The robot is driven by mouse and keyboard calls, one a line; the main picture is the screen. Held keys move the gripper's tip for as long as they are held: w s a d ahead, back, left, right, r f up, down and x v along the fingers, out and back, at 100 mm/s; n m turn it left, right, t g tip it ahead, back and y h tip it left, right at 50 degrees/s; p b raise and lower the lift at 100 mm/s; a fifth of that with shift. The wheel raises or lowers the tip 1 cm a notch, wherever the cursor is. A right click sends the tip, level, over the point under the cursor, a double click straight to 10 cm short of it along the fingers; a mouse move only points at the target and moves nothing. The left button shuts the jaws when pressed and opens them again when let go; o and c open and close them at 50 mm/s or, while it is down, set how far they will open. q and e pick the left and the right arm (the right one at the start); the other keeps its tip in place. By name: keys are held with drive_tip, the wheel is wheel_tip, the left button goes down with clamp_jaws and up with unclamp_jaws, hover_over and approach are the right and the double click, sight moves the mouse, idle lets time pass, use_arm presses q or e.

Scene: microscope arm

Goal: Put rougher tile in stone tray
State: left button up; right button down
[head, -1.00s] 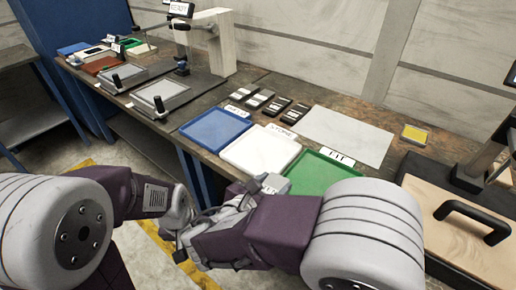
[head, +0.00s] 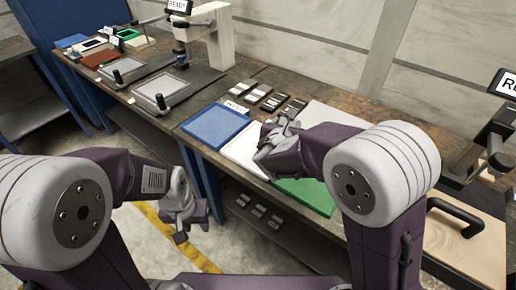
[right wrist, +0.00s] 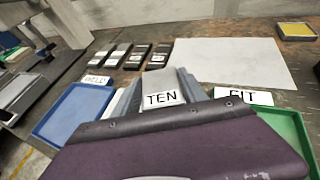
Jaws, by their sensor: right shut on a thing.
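My right gripper (head: 276,130) is over the white tray (head: 244,150) in the middle of three trays and hides part of it. In the right wrist view, its grey fingers are shut on a light grey tile (right wrist: 159,82). A white card reading like "TEN" (right wrist: 162,98) shows at the fingers, perhaps partly covered. Several small grey and black tiles (head: 268,98) lie in a row behind the trays; their surfaces are too small to compare. My left gripper (head: 183,222) hangs in front of the bench, away from the trays; its jaw opening is unclear.
A blue tray (head: 215,127) is left of the white one, and a green tray (head: 308,195) is right. A pale sheet (right wrist: 230,62) lies behind them. Framed fixtures (head: 160,96) and a microscope-like stand (head: 185,35) are further left. A black handle (head: 455,218) stands at right.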

hover_over(254, 156)
wheel_tip(254, 156, down, 6)
drive_tip(key=shift+w+r, duration=0.1)
drive_tip(key=shift+w, duration=0.05)
drive_tip(key=shift+f+b, duration=0.6)
drive_tip(key=shift+f, duration=1.4)
drive_tip(key=shift+f, duration=0.25)
drive_tip(key=c, duration=0.6)
unclamp_jaws()
drive_tip(key=shift+r, duration=0.15)
